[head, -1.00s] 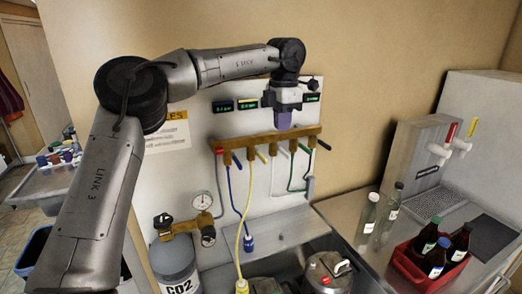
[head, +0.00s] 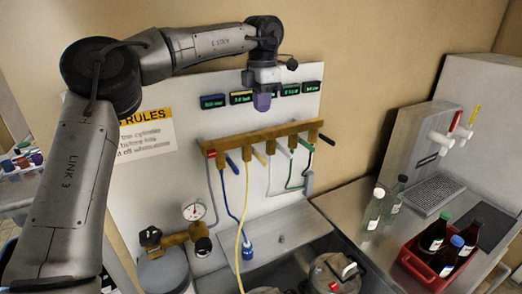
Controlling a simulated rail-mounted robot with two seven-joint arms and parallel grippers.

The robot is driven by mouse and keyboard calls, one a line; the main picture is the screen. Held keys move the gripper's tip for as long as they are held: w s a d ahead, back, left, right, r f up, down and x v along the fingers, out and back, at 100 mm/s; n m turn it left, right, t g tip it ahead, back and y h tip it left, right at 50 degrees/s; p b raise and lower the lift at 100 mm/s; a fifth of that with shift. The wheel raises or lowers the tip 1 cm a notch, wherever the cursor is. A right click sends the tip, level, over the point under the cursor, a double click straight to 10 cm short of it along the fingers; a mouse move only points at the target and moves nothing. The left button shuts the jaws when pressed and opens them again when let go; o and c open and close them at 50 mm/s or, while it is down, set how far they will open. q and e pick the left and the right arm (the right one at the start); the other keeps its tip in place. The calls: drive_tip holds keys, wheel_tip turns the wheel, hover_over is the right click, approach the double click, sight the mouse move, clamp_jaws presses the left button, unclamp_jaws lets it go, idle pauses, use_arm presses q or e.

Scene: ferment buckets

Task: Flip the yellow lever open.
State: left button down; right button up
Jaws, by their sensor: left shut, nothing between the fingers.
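A wooden manifold rail (head: 240,137) on the white wall panel carries a row of coloured levers. The pale yellow lever (head: 260,158) is second from the left, beside the blue lever (head: 232,165), and slants down to the right. A yellow hose runs down below it. My left gripper (head: 262,103) points down, shut and empty, with purple fingertips. In the picture it is above the rail and the yellow lever, apart from both. My right gripper is not in view.
White (head: 283,150), green (head: 306,145) and black (head: 327,139) levers sit to the right on the rail. A pressure gauge (head: 194,211) is lower left.

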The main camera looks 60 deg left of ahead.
sight(261, 158)
use_arm(q)
drive_tip(key=shift+f, duration=0.1)
wheel_tip(261, 158, down, 13)
drive_tip(key=p, duration=0.3)
drive_tip(key=shift+p, duration=0.4)
drive_tip(key=shift+f, duration=0.4)
drive_tip(key=shift+a, duration=0.1)
